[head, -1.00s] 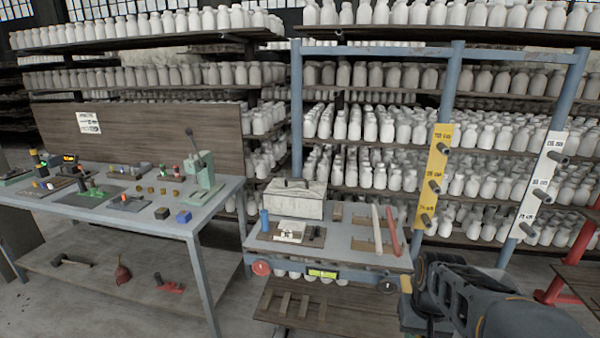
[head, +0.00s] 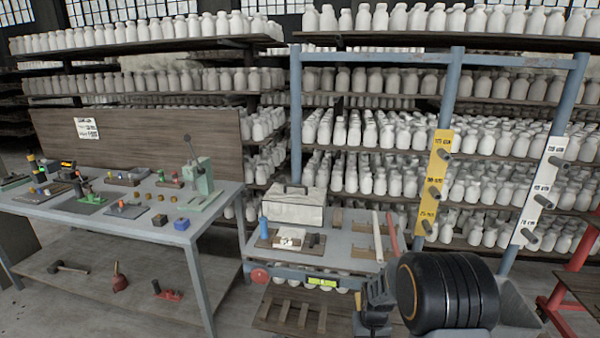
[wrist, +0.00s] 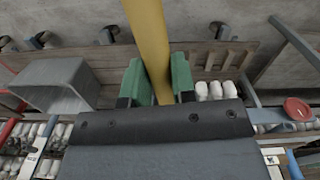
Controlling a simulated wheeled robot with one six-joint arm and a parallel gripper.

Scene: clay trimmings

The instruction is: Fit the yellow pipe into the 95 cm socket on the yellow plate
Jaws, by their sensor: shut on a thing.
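The yellow pipe (wrist: 150,35) is between the green jaws of my gripper (wrist: 155,75) in the wrist view. The jaws are shut on it, and its far end runs out past the top of the picture. The pipe does not show in the head view, where my arm covers the lower right. The yellow plate (head: 431,207) is fixed to a blue post, with three dark sockets one above another: top (head: 445,155), middle (head: 435,191) and bottom (head: 427,228). Their labels are too small to read surely. No contact between pipe and socket shows.
A white plate (head: 546,174) with similar sockets is on the right post. A cart (head: 347,264) holds a toolbox (head: 296,207), a white pipe and a red pipe. A workbench (head: 150,226) stands left. Shelves of white jars fill the back.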

